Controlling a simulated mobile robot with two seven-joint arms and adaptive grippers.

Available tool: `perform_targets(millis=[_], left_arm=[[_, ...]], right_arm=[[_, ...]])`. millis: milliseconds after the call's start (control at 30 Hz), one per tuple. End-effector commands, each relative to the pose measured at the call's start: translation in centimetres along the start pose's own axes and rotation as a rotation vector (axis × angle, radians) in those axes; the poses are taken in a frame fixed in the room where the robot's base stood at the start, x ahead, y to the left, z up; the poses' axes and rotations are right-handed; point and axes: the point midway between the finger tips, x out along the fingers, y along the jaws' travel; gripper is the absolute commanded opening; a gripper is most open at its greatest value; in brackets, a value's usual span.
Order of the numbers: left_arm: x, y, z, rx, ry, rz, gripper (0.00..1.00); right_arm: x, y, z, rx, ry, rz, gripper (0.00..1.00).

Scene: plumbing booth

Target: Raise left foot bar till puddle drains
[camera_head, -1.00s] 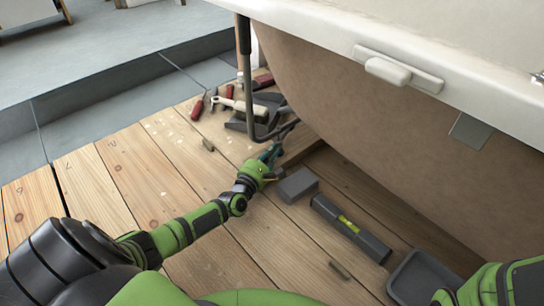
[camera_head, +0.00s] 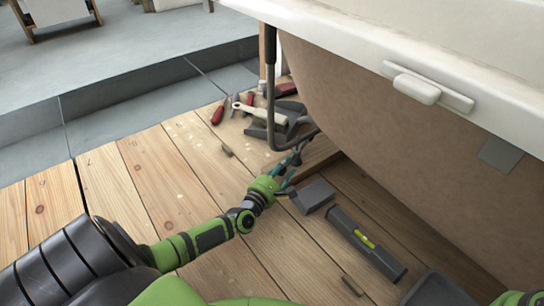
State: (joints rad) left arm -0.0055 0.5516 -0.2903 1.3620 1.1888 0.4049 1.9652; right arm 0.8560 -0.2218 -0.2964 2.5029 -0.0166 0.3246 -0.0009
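A dark bent metal bar (camera_head: 271,100) runs down beside the left end of the white tub (camera_head: 330,25) and curves right near the floor; I take it for the foot bar. My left gripper (camera_head: 291,168), with teal and dark fingers, is low over the planks just below the bar's bent lower end. Its fingers look spread apart with nothing clearly between them. I cannot tell whether they touch the bar. No puddle can be made out. Part of my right arm is at the bottom right corner; its gripper is out of view.
Wooden planks (camera_head: 180,200) cover the floor. A grey block (camera_head: 313,196), a spirit level (camera_head: 366,243) and a dark tray (camera_head: 440,292) lie along the tub's brown side panel (camera_head: 400,150). Red-handled tools (camera_head: 218,114) and a brush (camera_head: 260,114) lie behind the bar. A grey step is at left.

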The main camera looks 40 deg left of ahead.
Motion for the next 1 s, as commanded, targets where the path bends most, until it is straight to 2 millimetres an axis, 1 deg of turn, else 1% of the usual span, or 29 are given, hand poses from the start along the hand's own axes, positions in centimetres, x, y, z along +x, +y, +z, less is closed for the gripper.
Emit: perform_targets(millis=[33, 200, 300, 400, 500, 600, 1000], left_arm=[[-1.2, -0.1, -0.2, -0.002, 0.003, -0.003, 0.38], [-4.6, -0.1, -0.1, -0.001, 0.002, -0.002, 0.38], [-6.2, -0.1, -0.1, 0.001, 0.002, -0.003, 0.38], [-7.4, 0.0, -0.1, 0.001, 0.001, -0.002, 0.38], [-8.1, 0.0, 0.0, 0.001, 0.0, -0.001, 0.38], [-8.4, 0.0, 0.0, 0.001, -0.001, 0.0, 0.38], [-8.4, 0.0, 0.0, 0.0, 0.0, -0.001, 0.38]], right_arm=[[0.0, 0.0, 0.0, 0.0, 0.001, 0.0, 0.52], [0.0, 0.0, -0.1, -0.001, 0.002, -0.001, 0.52], [0.0, 0.0, -0.1, -0.001, 0.002, -0.001, 0.52], [0.0, 0.0, -0.1, -0.001, 0.003, -0.001, 0.52], [0.0, 0.0, -0.1, -0.001, 0.003, -0.001, 0.52], [0.0, 0.0, -0.1, -0.001, 0.003, -0.001, 0.52], [0.1, 0.0, -0.1, 0.0, 0.004, -0.001, 0.52]])
